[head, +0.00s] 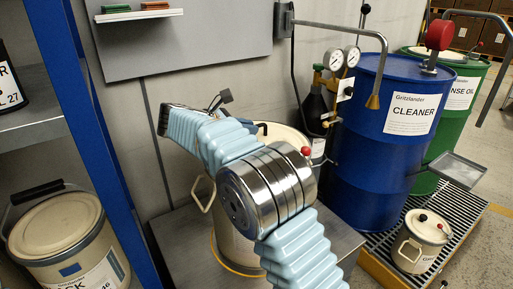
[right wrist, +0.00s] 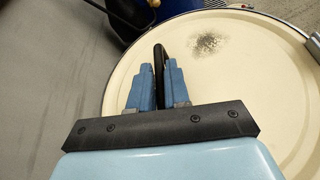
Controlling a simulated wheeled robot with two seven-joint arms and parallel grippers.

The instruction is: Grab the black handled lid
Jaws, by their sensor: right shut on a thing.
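A cream lid (right wrist: 225,85) with a dark smudge fills much of the right wrist view. It tops a cream drum (head: 232,238), which stands behind my right arm in the head view. My right gripper (right wrist: 158,80) is shut on the lid's black handle (right wrist: 159,57), with one blue finger on each side of it. In the head view my right gripper (head: 251,125) is over the left part of the lid (head: 288,137), and my arm hides much of the lid and drum. My left gripper is not in view.
A blue cleaner drum (head: 367,165) stands to the right, with a green drum (head: 470,85) behind. A small lidded pot (head: 413,245) sits on a grating. A cream bucket (head: 60,240) and blue shelf post (head: 85,120) are at left. A grey panel (head: 190,45) hangs above.

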